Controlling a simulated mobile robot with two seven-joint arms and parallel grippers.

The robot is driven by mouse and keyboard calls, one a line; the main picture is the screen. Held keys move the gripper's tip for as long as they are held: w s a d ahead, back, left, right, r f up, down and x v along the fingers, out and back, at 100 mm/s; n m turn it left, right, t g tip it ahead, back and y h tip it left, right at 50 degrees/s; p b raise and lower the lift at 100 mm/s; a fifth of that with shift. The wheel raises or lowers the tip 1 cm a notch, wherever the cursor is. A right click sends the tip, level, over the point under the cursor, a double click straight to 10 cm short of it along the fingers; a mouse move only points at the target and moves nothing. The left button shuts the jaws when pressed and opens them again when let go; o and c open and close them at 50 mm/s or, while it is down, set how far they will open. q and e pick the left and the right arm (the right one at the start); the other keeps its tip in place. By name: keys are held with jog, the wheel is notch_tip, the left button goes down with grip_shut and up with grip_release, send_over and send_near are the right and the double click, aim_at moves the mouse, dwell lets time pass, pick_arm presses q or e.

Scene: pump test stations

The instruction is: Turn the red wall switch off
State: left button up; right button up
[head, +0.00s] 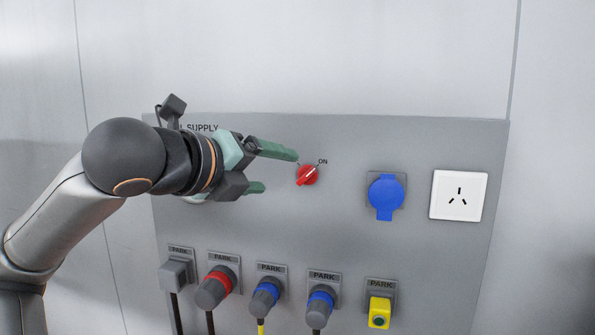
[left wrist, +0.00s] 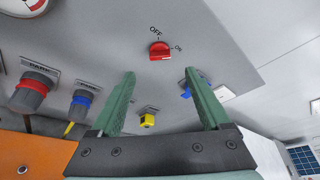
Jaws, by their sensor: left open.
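The red wall switch (head: 307,175) is a round red knob on the grey panel, right of my left gripper in the head view. Its pale pointer is tilted up toward the ON label. In the left wrist view the red switch (left wrist: 160,51) sits beyond the fingertips, with OFF printed above it and ON to its right. My left gripper (head: 280,171) is open and empty, its green fingers pointing at the switch and apparently apart from it. Both fingers of the left gripper (left wrist: 160,71) show in the wrist view. The right gripper is not in view.
Several parked plugs line the panel's lower part, including a red-ringed one (head: 214,289) and a yellow one (head: 380,312). The panel around the switch is clear.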

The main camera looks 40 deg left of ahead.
aim_at(303, 175)
pick_arm(q)
jog(key=p+x, duration=0.2)
jog(key=x, duration=0.5)
jog(key=shift+w+a, duration=0.1)
jog(key=shift+w, duration=0.3)
jog(key=shift+w+a+f, duration=0.15)
jog(key=shift+w+f, duration=0.1)
jog(key=shift+w, duration=0.3)
grip_shut()
